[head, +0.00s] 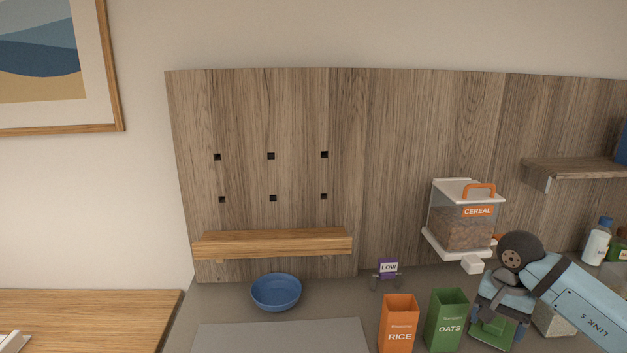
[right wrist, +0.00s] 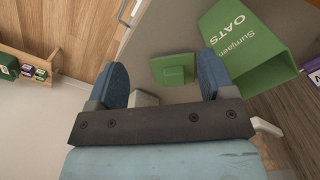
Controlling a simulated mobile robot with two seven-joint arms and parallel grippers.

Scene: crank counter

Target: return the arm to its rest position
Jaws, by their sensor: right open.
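My right arm (head: 575,295) comes in from the right in the head view, its wrist bent so that the right gripper (head: 499,318) points down at the counter, right of the green OATS box (head: 446,322). In the right wrist view the two blue fingers of this gripper (right wrist: 163,80) are wide apart with nothing held. A small green block (right wrist: 174,68) lies beyond the gap between the fingers, apart from them as far as I can tell. The OATS box also shows in the right wrist view (right wrist: 240,45). My left gripper is in neither view.
The clear CEREAL dispenser (head: 465,222) hangs on the wood panel, close behind my wrist. Bottles (head: 596,243) stand at the right under a shelf (head: 575,168).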

